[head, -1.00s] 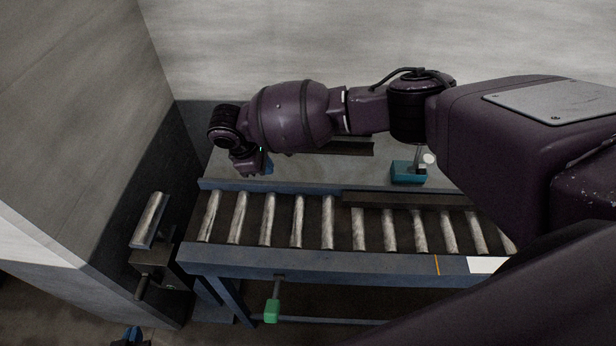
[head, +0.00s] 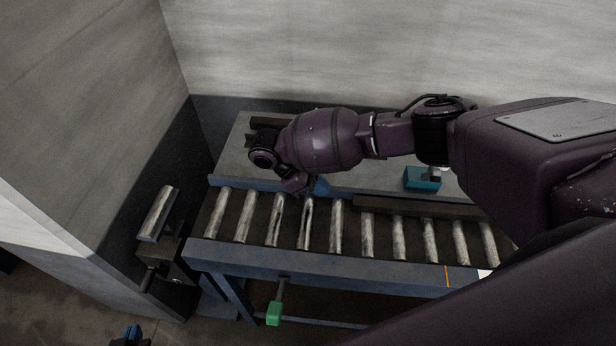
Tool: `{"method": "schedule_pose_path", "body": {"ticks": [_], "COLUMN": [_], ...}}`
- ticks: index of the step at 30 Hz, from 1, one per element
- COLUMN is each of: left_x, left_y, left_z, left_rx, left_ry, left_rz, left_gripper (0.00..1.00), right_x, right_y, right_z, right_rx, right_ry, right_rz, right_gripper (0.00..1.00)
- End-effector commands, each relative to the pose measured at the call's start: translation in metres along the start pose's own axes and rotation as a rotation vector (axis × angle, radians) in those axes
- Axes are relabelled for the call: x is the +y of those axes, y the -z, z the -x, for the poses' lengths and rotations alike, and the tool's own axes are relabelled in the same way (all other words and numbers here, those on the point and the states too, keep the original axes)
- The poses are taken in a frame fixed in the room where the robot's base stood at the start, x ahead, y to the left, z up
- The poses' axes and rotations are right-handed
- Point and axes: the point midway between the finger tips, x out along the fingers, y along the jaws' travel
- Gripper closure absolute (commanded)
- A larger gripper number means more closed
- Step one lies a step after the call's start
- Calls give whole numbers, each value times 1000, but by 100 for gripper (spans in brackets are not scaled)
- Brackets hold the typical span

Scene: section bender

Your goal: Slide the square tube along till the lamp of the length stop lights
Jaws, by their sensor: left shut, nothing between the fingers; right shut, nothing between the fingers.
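The square tube (head: 420,207) is a dark bar lying along the back of the roller table (head: 320,259); my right arm hides its right part. A teal box (head: 421,178), seemingly the length stop, stands behind the tube. A small pale part that may be its lamp (head: 445,171) is mostly hidden by my arm, and I see no glow. My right gripper (head: 316,186) is shut and empty, by the back rail, a little left of the tube's left end and apart from it. My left gripper (head: 131,333) is shut and empty at the bottom left edge, far from the tube.
A dark bar (head: 282,122) lies on the grey shelf behind the rollers. A roller on a stand (head: 158,214) is left of the table. A green-ended handle (head: 274,313) hangs below the front rail, which bears an orange mark (head: 446,276). The left rollers are bare.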

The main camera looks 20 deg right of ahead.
Motion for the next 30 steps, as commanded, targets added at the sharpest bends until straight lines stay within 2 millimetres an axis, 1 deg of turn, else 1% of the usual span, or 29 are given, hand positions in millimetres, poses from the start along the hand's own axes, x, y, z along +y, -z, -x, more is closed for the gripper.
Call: {"method": "schedule_pose_path", "body": {"ticks": [1,4,6,12,18,26,30], "left_x": [0,0,0,-1,-1,-1,-1], "left_y": [2,3,7,10,7,5,4], "left_z": [1,1,4,6,7,8,7], "left_rx": [1,2,2,2,-5,-9,-8], "left_ry": [0,0,0,0,0,1,1], "left_rz": [0,0,0,1,2,2,3], "left_gripper": [100,100,100,100,100,100,100], "right_x": [0,0,0,0,-1,-1,3], "right_y": [-1,-1,-10,-25,-28,-28,-28], "right_z": [-9,-26,-32,-46,-52,-52,-52], "right_rx": [-1,-1,-1,1,2,2,2], "right_ry": [1,1,0,-1,-2,-1,-1], "right_rz": [0,1,0,0,2,2,0], "right_gripper": [100,100,100,100,100,100,100]}}
